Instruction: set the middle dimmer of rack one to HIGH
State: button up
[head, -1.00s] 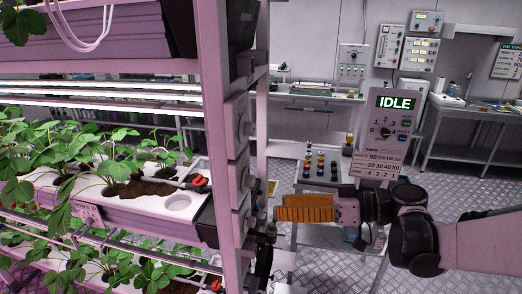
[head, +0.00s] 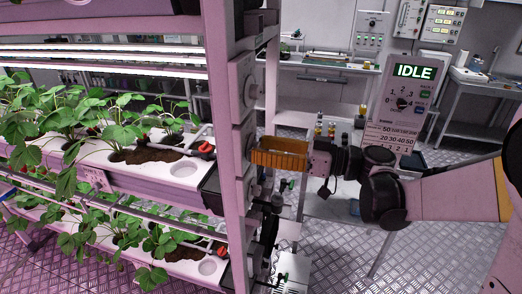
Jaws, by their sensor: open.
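Three pale dimmer boxes are stacked on the pink end post of the rack (head: 217,110). The top dimmer (head: 241,82) has its round knob facing right. The middle dimmer (head: 242,138) is partly visible; its knob is hidden behind my gripper, so its setting cannot be read. The bottom dimmer (head: 247,187) sits below. My gripper (head: 257,157), with orange-brown fingers, is open and level with the middle dimmer, its tips at or very near that dimmer's right side. I cannot tell whether they touch the knob.
Strawberry plants (head: 120,130) grow in white trays on the rack's left. A panel reading IDLE (head: 413,72) with a rotary dial stands behind my arm. A bench (head: 330,68) and a wall control box (head: 371,30) are at the back. Open metal floor lies at lower right.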

grip_shut()
jog(key=shift+m, duration=8)
